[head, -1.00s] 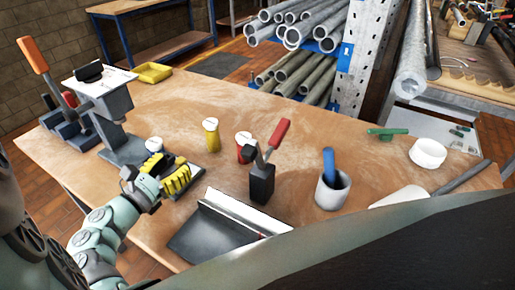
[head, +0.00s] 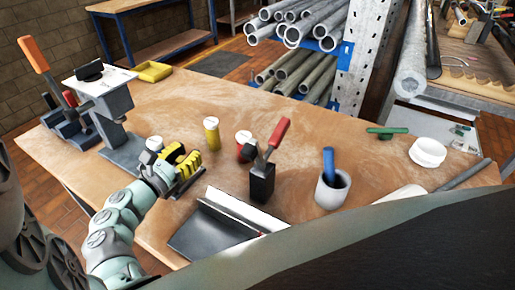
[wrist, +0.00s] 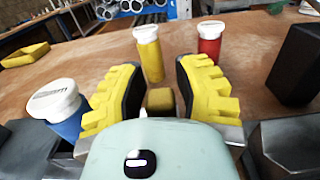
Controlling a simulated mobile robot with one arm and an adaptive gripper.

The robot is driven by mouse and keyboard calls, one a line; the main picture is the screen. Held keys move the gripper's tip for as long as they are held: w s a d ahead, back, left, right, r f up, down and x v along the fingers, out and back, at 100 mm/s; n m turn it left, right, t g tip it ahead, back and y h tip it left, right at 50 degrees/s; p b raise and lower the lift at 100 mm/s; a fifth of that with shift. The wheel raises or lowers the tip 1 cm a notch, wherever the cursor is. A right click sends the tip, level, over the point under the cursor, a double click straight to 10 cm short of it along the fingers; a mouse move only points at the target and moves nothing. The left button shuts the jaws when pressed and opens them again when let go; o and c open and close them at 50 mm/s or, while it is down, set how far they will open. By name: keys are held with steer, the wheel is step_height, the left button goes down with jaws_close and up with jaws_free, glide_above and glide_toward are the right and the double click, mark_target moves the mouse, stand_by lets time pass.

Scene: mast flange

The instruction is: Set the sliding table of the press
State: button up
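A grey press-like fixture (head: 120,135) with a white top plate (head: 103,82) stands at the left of the bench. Which part is its sliding table I cannot tell for sure. My gripper (head: 184,162) has yellow ribbed fingers and is low over the bench, right of the fixture's base. In the wrist view my gripper (wrist: 157,85) is open, its fingers on either side of a small brownish-yellow block (wrist: 160,101), with visible gaps. What the block is fixed to is hidden by my gripper body. Dark grey parts (wrist: 285,148) show at both lower sides.
Capped cylinders stand close by: blue (wrist: 62,110), yellow (head: 211,134) and red (head: 243,146). A black block with a red-handled lever (head: 262,182), a dark plate (head: 212,232) and a grey cup (head: 332,190) are to the right. Clamps with an orange handle (head: 34,55) stand far left.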

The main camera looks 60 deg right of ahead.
steer(key=c, duration=0.4)
steer(key=shift+d, duration=0.1)
jaws_close()
steer(key=shift+d+r, duration=0.15)
steer(key=shift+w, duration=0.1)
